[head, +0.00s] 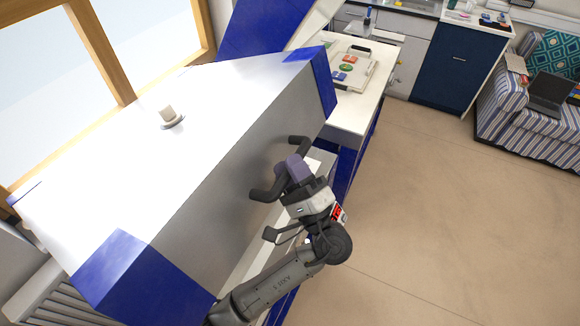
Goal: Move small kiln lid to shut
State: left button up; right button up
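The small kiln lid (225,170) is a large box-like shell with a bright white top, a grey metal front and blue corners. It fills the left half of the head view and looks tilted. A dark bar handle (263,195) stands out from its front face. My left gripper (293,168) is at the middle of this handle, its purple fingers around the bar and seemingly shut on it. The kiln body under the lid shows only as a pale strip (320,160) with blue below; the rest is hidden. My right gripper is not in view.
A white-topped bench (362,112) with a tray of small coloured pieces stands beyond the lid. A window (60,60) is behind at left. A striped sofa (535,115) with a laptop is far right. The floor (450,210) at right is clear.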

pick_arm(q)
jog(key=b+v, duration=0.1)
jog(key=v, duration=0.6)
jog(key=shift+d+f+b, duration=0.15)
jog(key=shift+b, duration=0.2)
jog(key=shift+s, duration=0.15)
jog(key=shift+d, duration=0.1)
